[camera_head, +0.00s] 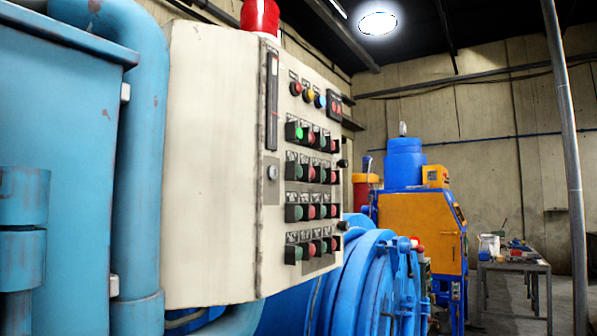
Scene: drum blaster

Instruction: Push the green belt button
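A cream control box (214,170) stands at the centre left, and its button face is seen at a steep angle. Several rows of green and red buttons run down this face. The upper left green button (298,133) glows bright. Darker green buttons sit below it in the left column, one in the second row (292,172), one in the third (293,213) and one in the bottom row (292,254). The labels are too small to read, so I cannot tell which is the belt button. Neither of my grippers is in view.
A red beacon (260,17) tops the box. Blue pipes and a tank (60,130) fill the left. A blue round machine (375,280) lies below and behind the panel. A yellow cabinet (415,230), a table (515,266) and a grey pole (568,140) stand to the right.

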